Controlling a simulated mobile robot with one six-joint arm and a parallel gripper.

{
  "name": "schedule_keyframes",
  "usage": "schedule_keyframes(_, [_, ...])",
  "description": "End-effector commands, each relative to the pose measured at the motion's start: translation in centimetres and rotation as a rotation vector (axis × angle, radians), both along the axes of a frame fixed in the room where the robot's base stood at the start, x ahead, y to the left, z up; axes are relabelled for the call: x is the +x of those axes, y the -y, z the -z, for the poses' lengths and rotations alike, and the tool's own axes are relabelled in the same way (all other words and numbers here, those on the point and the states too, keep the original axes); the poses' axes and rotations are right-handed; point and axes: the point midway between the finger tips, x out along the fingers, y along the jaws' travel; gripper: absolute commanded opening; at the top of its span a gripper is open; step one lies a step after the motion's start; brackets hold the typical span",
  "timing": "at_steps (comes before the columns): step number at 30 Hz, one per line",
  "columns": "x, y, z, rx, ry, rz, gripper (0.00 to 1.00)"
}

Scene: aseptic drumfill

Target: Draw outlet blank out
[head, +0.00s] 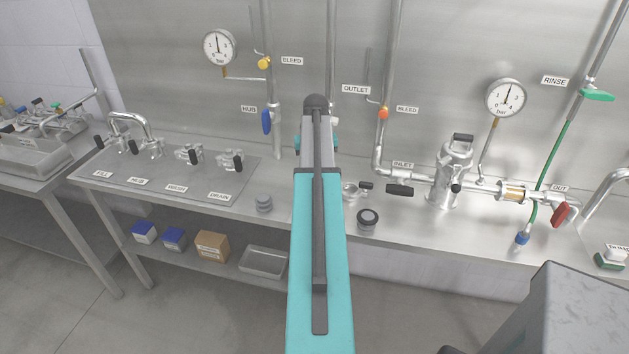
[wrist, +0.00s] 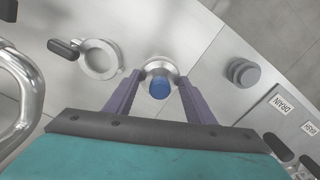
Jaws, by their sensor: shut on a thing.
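In the wrist view, my gripper (wrist: 160,78) has its two purple fingers on either side of a round steel piece with a blue centre (wrist: 159,88). I take this piece to be the outlet blank, and the fingers are shut on it. Whether it still sits in a port or is free cannot be told. In the head view my teal arm hides the gripper and the blank. The OUTLET label (head: 356,89) is on the steel wall just right of the arm's end.
An open ring clamp with a black handle (wrist: 101,59) lies on the bench beside the gripper. A steel filter housing (head: 452,175) with piping stands right.

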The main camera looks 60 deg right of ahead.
Motion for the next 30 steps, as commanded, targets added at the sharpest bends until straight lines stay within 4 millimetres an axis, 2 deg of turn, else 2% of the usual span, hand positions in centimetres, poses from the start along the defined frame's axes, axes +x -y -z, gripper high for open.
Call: schedule_keyframes(30, [-0.04, 0.05, -1.12, -0.001, 0.001, 0.001, 0.23])
